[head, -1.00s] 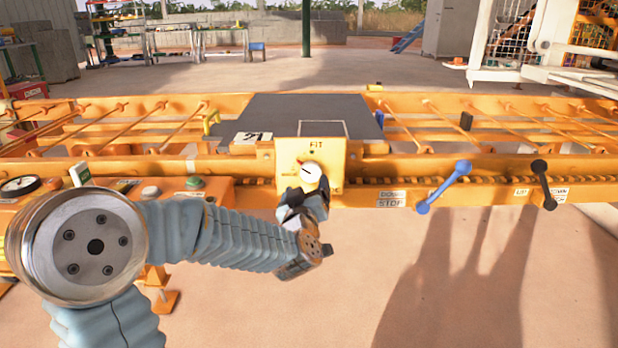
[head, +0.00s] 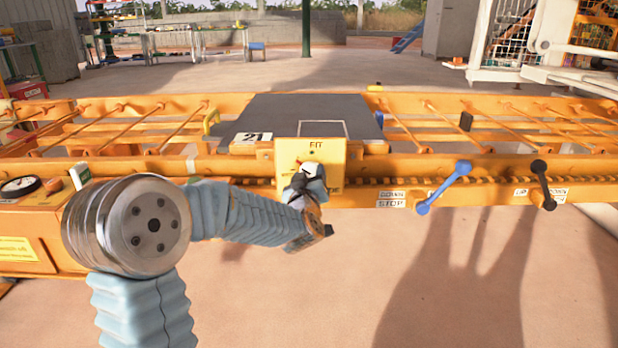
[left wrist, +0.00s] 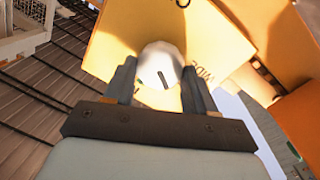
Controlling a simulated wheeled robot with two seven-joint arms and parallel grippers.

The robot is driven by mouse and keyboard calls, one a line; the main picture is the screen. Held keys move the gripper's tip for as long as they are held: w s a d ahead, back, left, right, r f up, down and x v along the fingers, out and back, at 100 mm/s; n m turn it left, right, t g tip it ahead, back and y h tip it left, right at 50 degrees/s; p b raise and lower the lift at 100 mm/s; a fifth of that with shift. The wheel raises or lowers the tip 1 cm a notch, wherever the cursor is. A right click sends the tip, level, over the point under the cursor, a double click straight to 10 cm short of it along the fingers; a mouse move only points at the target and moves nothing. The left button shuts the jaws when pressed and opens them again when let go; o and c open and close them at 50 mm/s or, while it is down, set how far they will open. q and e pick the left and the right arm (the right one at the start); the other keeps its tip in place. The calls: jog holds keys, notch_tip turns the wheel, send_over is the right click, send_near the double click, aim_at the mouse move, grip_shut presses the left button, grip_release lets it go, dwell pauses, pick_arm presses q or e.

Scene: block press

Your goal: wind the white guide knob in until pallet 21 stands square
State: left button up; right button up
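The white guide knob (head: 312,170) sits on the upright yellow plate marked FIT (head: 326,152), at the front of the orange conveyor. My left gripper (head: 305,182) is at the knob and partly covers it in the head view. In the left wrist view the white knob (left wrist: 160,68), with a dark line on its face, lies between my two fingers (left wrist: 160,82), which appear to press its sides. Pallet 21 (head: 280,115) is a dark grey slab behind the plate, with a white 21 label at its front left. Its front edge looks slightly slanted. My right gripper is not in view.
A blue lever (head: 444,187) and a black lever (head: 543,185) stand on the front rail to the right. An orange console with a gauge (head: 20,187) is at the left. The floor in front of the rail is clear.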

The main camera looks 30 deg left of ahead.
pick_arm(q)
jog(key=shift+c, duration=1)
jog(key=shift+r+m+p, duration=0.25)
jog(key=shift+m+p, duration=0.35)
jog(key=shift+p, duration=0.05)
jog(key=shift+m+p, duration=0.4)
jog(key=shift+m, duration=0.1)
jog(key=shift+f+m, duration=0.15)
jog(key=shift+m, duration=0.35)
jog(key=o, duration=1)
jog(key=shift+o, duration=0.2)
jog(key=v, duration=1.3)
jog(key=shift+s+d, duration=0.25)
jog(key=shift+s, duration=0.1)
